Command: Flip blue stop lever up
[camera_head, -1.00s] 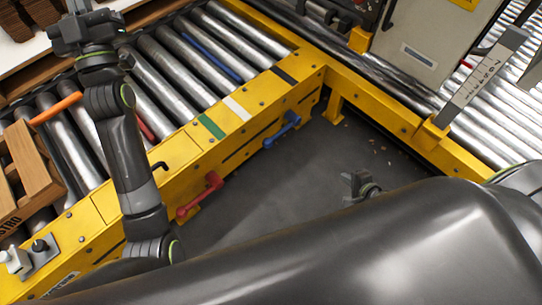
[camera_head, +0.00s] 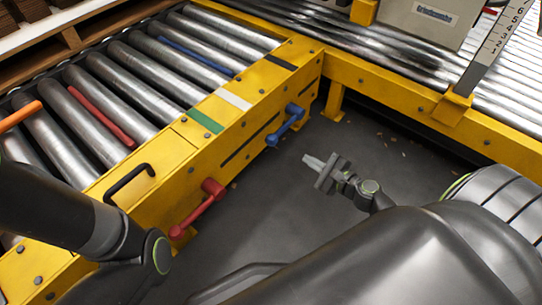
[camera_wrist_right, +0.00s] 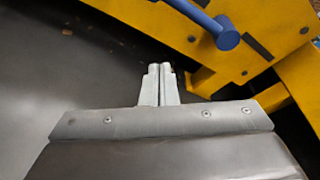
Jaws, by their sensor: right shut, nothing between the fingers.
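The blue stop lever (camera_head: 286,124) sits on the inner side face of the yellow conveyor frame, its knob end slanting down-left from its pivot. It also shows in the right wrist view (camera_wrist_right: 226,38), at the top right of centre, beyond the fingertips. My right gripper (camera_head: 312,163) is shut and empty, to the lower right of the lever in the head view, with a visible gap. Its closed fingers show in the right wrist view (camera_wrist_right: 159,72), apart from the lever. My left arm enters from the left, but its gripper is outside the view.
A red lever (camera_head: 200,208) sits on the same frame, left of the blue one. A black handle (camera_head: 128,181) stands on the frame's top. A yellow corner post (camera_head: 334,101) is right of the blue lever. Dark floor (camera_head: 270,215) lies open below the levers.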

